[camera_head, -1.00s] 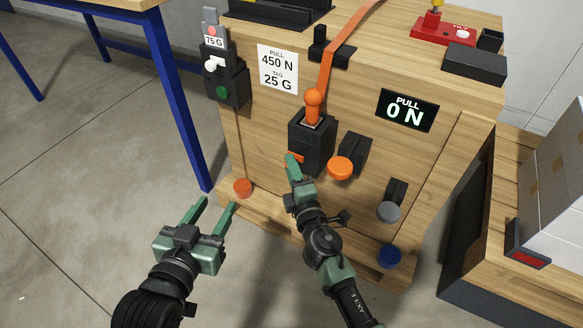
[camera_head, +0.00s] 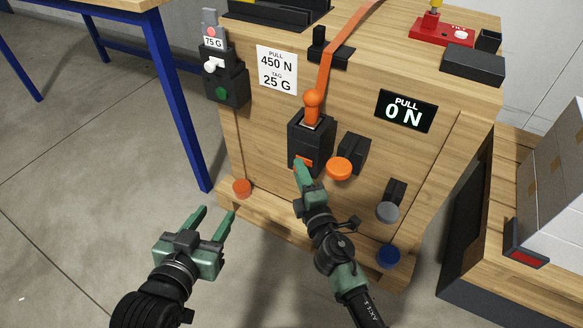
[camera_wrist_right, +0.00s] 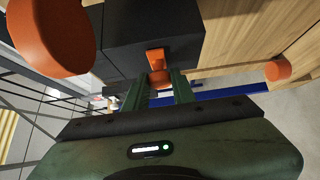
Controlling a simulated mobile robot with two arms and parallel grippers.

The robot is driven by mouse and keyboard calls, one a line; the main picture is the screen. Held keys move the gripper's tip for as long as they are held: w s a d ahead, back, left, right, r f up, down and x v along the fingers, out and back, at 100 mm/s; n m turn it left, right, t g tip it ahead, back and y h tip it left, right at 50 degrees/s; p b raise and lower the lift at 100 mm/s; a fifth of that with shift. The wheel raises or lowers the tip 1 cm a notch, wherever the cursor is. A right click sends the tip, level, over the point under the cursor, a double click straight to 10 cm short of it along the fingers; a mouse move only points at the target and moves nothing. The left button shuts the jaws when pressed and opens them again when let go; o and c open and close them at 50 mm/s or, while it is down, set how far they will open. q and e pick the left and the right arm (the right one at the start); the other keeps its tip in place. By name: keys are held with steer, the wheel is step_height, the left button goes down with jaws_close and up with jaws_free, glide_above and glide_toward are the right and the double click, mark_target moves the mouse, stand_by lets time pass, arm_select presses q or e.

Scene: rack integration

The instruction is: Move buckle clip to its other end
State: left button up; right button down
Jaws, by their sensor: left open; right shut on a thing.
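The black buckle block (camera_head: 309,137) is mounted on the wooden front face. The orange strap (camera_head: 326,68) comes down to an orange ball (camera_head: 313,97) at its top. An orange clip (camera_head: 304,161) sticks out low on the block. My right gripper (camera_head: 300,168) is at this clip. In the right wrist view the clip (camera_wrist_right: 159,76) is between the two green fingertips of my right gripper (camera_wrist_right: 163,84), against the black block. My left gripper (camera_head: 215,216) is open and empty, lower left of the block, away from the wooden face.
An orange knob (camera_head: 340,169), a grey knob (camera_head: 388,212) and a blue knob (camera_head: 388,256) sit to the right. A display (camera_head: 406,110) reads 0 N. A sign (camera_head: 277,69) reads 450 N and 25 G. A black switch box (camera_head: 225,84) is at left. A blue-legged table (camera_head: 177,95) stands left.

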steer(key=shift+s+d+f, duration=0.15)
steer(key=shift+s+d, duration=0.2)
steer(key=shift+d, duration=0.3)
steer(key=c, duration=1.2)
jaws_free()
steer(key=shift+d, duration=0.1)
arm_select(q)
steer(key=shift+s+a+f, duration=0.1)
steer(key=shift+s+f, duration=0.1)
steer(key=shift+f, duration=0.15)
arm_select(e)
steer(key=shift+s, duration=0.1)
steer(key=shift+s, duration=0.1)
arm_select(q)
steer(key=r, duration=0.1)
steer(key=w+r+t, duration=0.1)
steer(key=shift+w+d+r+b, duration=0.15)
steer(key=shift+d+r+b, duration=0.15)
steer(key=shift+r, duration=0.1)
arm_select(e)
steer(key=v, duration=0.7)
steer(key=shift+s+d, duration=0.15)
steer(key=shift+s, duration=0.1)
